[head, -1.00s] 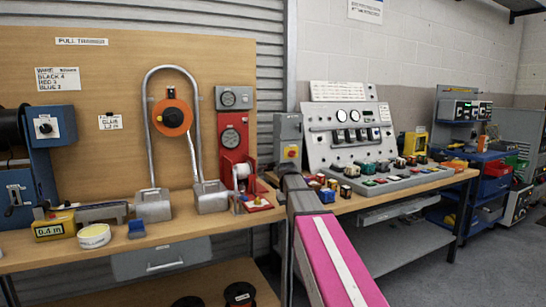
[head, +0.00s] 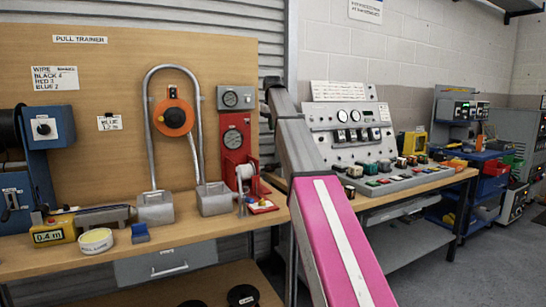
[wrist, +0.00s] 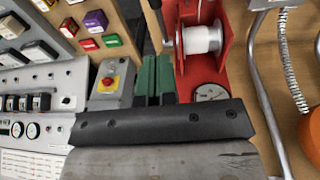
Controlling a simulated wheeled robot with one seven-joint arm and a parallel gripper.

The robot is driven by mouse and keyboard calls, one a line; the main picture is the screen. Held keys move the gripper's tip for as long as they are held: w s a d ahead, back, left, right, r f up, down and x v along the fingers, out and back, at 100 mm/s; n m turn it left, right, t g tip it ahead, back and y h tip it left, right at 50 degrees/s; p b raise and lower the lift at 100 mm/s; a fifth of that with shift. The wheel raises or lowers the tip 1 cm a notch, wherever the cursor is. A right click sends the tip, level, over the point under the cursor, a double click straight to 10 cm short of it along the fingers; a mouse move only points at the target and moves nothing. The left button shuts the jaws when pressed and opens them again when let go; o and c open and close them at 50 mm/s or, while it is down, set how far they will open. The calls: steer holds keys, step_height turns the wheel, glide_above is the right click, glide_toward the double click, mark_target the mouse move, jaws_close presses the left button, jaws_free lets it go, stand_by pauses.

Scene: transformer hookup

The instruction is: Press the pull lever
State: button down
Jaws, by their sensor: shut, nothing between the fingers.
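The red pull unit (head: 236,140) stands on the left bench, with a round gauge and a white spool (head: 245,171). A thin grey upright rod (head: 240,196), which looks like the pull lever, stands at the spool's left. In the wrist view the red unit (wrist: 227,72) and spool (wrist: 203,40) lie up and right of my gripper (wrist: 157,62). The rod (wrist: 159,18) shows at the spool's left edge, beyond the fingertips and apart from them. My green fingers are shut and empty. In the head view my arm's end is raised right of the unit; the fingers are not clear.
A grey box with a red button (wrist: 110,83) is close left of my fingers. The sloped control panel (head: 345,135) stands right of my arm. A bent metal conduit (head: 150,120) and orange reel (head: 174,117) are left of the red unit.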

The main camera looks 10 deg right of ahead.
steer(key=shift+d, duration=0.1)
steer(key=f, duration=0.8)
steer(key=d+f, duration=0.1)
steer(key=f, duration=0.3)
steer(key=shift+w, duration=0.3)
steer(key=shift+s+d+f, duration=0.15)
steer(key=shift+d+f, duration=0.05)
steer(key=shift+f, duration=0.65)
steer(key=shift+s+d+f, duration=0.1)
steer(key=shift+s+f, duration=0.3)
steer(key=shift+f, duration=0.05)
step_height(320, 180, down, 12)
steer(key=s+t+y, duration=0.1)
steer(key=s+t, duration=0.2)
steer(key=t, duration=0.1)
steer(key=shift+d+r+t, duration=0.2)
steer(key=shift+d+t, duration=0.2)
steer(key=shift+d, duration=0.05)
